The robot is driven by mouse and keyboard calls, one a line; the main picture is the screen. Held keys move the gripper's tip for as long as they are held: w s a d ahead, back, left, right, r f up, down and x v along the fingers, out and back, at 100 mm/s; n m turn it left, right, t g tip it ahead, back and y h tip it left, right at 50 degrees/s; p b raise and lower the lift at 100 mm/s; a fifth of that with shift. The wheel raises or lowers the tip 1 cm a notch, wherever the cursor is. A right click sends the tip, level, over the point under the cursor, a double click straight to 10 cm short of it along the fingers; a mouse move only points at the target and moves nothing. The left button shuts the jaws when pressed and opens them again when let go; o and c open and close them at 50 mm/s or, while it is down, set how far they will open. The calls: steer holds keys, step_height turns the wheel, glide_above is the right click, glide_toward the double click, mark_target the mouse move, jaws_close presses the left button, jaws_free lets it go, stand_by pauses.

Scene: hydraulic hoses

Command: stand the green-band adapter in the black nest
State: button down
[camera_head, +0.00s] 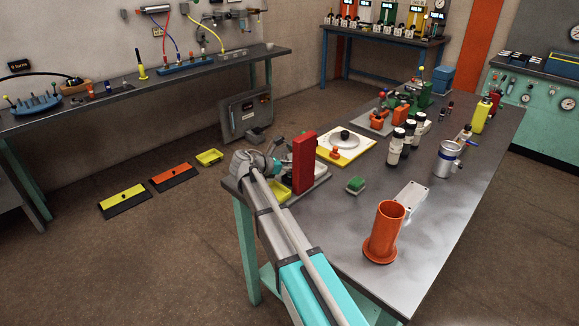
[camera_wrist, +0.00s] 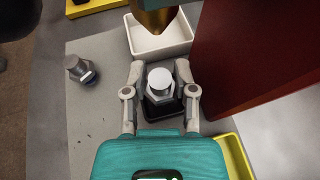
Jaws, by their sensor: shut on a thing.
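My gripper (camera_wrist: 160,70) points down and is shut on a silver adapter (camera_wrist: 160,80), with one finger on each side. The adapter shows a pale round top above a wider collar. It looks upright; no green band shows from this angle. A black square-edged part, which looks like the black nest (camera_wrist: 161,108), is directly beneath the adapter. I cannot tell whether the adapter is seated in it or just above. In the head view my gripper (camera_head: 270,166) is at the table's near-left end beside a red upright block, and the adapter is too small to make out.
The red block (camera_head: 303,162) rises close to my gripper's right. The wrist view shows a white tray (camera_wrist: 176,48) ahead, a blue-banded fitting (camera_wrist: 80,70) lying at left and a yellow tray (camera_wrist: 238,160) at lower right.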

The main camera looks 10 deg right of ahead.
steer(key=shift+f+b, duration=0.65)
steer(key=shift+f, duration=0.1)
steer(key=shift+c, duration=1.7)
jaws_free()
steer(key=shift+r, duration=0.1)
step_height(320, 180, up, 3)
steer(key=p, duration=0.3)
steer(key=w+a, duration=0.2)
steer(key=w, duration=0.1)
steer(key=w+a, duration=0.2)
steer(key=w, duration=0.1)
steer(key=w+a, duration=0.2)
steer(key=w, duration=0.1)
steer(key=shift+a+r, duration=0.15)
steer(key=shift+a, duration=0.1)
steer(key=shift+s, duration=0.2)
